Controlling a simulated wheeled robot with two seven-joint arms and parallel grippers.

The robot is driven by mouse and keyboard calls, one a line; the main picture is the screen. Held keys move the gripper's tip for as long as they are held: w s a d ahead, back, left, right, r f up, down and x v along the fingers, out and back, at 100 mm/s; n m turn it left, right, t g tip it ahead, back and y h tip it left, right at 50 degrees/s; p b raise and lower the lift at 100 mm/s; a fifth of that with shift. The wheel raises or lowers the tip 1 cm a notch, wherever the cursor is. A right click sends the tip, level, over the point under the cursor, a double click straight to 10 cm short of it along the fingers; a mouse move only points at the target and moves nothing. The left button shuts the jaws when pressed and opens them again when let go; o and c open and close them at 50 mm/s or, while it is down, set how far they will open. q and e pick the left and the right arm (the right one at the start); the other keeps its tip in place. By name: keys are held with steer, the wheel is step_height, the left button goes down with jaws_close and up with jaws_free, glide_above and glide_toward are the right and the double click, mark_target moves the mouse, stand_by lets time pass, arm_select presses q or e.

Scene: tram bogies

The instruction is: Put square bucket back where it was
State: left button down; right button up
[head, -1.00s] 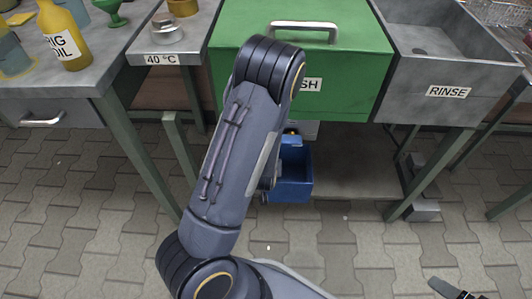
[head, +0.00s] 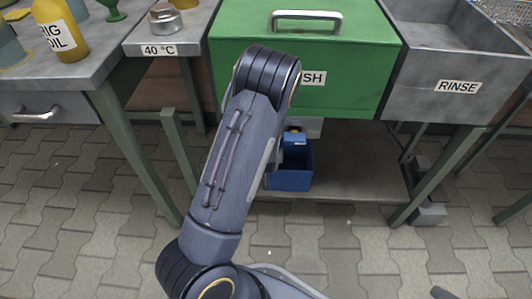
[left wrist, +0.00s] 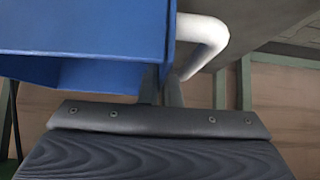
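The square blue bucket (head: 291,178) is under the green box, at the lower shelf, partly hidden behind my left arm. I cannot tell whether its base touches the shelf. In the left wrist view the bucket (left wrist: 85,35) fills the upper left. My left gripper (left wrist: 163,82) has its thin dark fingers on either side of the bucket's edge and looks shut on it. In the head view this gripper is hidden by my arm. A grey tip at the bottom right edge (head: 446,293) seems to be part of my right arm; its fingers cannot be made out.
The green box (head: 350,65) with its handle hangs above the lower shelf (head: 360,170). The grey rinse basin (head: 425,80) is at right. A white curved pipe or handle (left wrist: 205,40) is close to the bucket.

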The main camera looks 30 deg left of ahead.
arm_select(q)
steer(key=shift+f, duration=0.15)
steer(key=c, duration=1.6)
jaws_free()
steer(key=shift+c, duration=0.2)
steer(key=shift+s+d+r, duration=0.1)
steer(key=shift+s+r, duration=0.05)
steer(key=shift+r, duration=0.2)
steer(key=p+v, duration=0.5)
steer(key=v, duration=0.6)
steer(key=shift+s+d, duration=0.15)
steer(key=shift+s, duration=0.05)
steer(key=shift+r, duration=0.15)
